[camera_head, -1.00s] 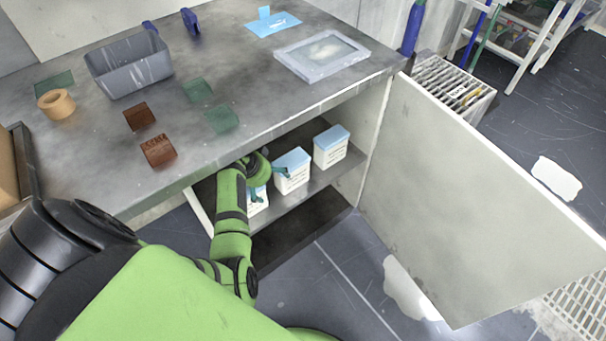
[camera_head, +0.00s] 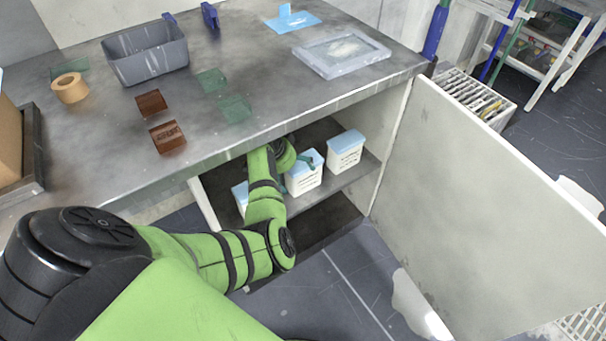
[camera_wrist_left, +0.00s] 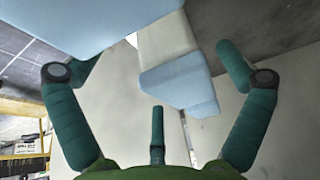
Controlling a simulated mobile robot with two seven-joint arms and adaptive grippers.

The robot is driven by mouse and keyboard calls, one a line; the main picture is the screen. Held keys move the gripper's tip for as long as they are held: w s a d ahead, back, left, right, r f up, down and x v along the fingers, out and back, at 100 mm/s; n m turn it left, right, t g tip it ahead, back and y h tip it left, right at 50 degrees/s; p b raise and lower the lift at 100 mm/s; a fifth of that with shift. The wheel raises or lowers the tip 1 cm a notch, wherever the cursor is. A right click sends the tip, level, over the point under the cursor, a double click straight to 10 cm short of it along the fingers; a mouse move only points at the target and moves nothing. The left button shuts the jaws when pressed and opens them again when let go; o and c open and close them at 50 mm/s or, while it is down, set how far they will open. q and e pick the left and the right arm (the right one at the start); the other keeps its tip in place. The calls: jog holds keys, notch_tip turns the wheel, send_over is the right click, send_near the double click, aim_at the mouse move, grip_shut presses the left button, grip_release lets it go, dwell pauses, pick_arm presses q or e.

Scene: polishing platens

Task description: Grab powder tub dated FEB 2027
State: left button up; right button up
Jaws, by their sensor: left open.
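Three white tubs with light blue lids stand on a shelf inside the open cabinet: a left tub (camera_head: 240,196), a middle tub (camera_head: 304,180) and a right tub (camera_head: 345,152). Their labels are too small to read, so I cannot tell which is dated FEB 2027. My left gripper (camera_head: 298,172) is open at the middle tub, its teal fingers showing beside it. In the left wrist view the open fingers (camera_wrist_left: 155,62) spread below a large blue lid (camera_wrist_left: 75,30); another tub's blue lid (camera_wrist_left: 180,82) shows farther off between them. My right gripper is out of view.
The countertop (camera_head: 270,95) overhangs the shelf. The open cabinet door (camera_head: 480,210) stands to the right. On the counter are a grey bin (camera_head: 146,58), a tape roll (camera_head: 70,88), small brown and green plates and a grey framed tray (camera_head: 341,54).

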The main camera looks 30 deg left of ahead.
aim_at(303, 165)
pick_arm(q)
jog(key=w, duration=0.1)
jog(key=w+d, duration=0.1)
jog(key=w+b, duration=0.1)
jog(key=shift+w+d+f, duration=0.3)
jog(key=shift+f, duration=0.3)
jog(key=c, duration=1.6)
jog(key=shift+w+r, duration=0.1)
jog(key=shift+r, duration=0.1)
